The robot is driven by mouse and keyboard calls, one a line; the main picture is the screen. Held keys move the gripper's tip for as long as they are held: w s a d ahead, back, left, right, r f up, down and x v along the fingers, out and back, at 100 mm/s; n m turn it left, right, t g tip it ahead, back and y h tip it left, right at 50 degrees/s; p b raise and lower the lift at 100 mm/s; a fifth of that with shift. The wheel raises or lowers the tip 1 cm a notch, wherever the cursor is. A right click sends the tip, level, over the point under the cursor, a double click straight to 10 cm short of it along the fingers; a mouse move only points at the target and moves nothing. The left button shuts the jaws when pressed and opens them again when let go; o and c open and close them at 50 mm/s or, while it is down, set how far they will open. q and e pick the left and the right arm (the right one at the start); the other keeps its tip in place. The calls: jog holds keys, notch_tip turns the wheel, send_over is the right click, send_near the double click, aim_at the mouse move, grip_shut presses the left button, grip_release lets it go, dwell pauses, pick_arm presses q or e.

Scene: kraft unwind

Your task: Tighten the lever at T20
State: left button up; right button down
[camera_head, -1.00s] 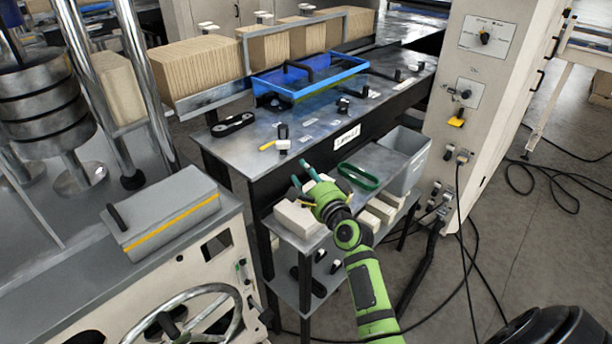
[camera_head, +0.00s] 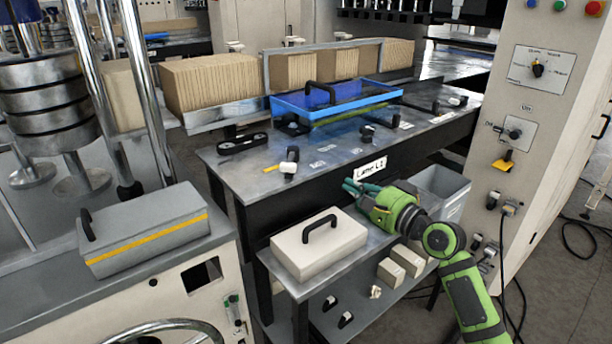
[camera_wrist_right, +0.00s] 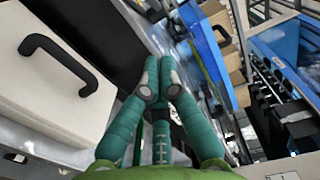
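Several small black-and-white levers stand on the grey table top (camera_head: 235,170), among them a front lever (camera_head: 289,165) and a middle lever (camera_head: 367,132). Their small labels are too blurred to read, so I cannot tell which is T20. My right gripper (camera_head: 352,187) has teal fingers and is in front of the table's front edge, below the levers, close to the "Lame L1" plate (camera_head: 371,168). In the right wrist view its fingertips (camera_wrist_right: 159,90) are together with nothing seen between them. My left gripper is out of view.
A white box (camera_head: 318,250) with a black handle sits on the lower shelf, left of my right gripper. A grey bin (camera_head: 441,190) and a cream control cabinet (camera_head: 520,130) are at the right.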

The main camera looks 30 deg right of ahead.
aim_at(291, 161)
pick_arm(q)
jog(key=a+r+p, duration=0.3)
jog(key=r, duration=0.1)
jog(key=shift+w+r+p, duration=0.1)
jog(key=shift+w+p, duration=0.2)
jog(key=shift+p, duration=0.1)
pick_arm(e)
jog(key=w+a, duration=0.1)
jog(key=w, duration=0.2)
jog(key=w+a, duration=0.1)
jog(key=w, duration=0.3)
jog(key=w+a, duration=0.2)
jog(key=w, duration=0.2)
jog(key=shift+w, duration=0.2)
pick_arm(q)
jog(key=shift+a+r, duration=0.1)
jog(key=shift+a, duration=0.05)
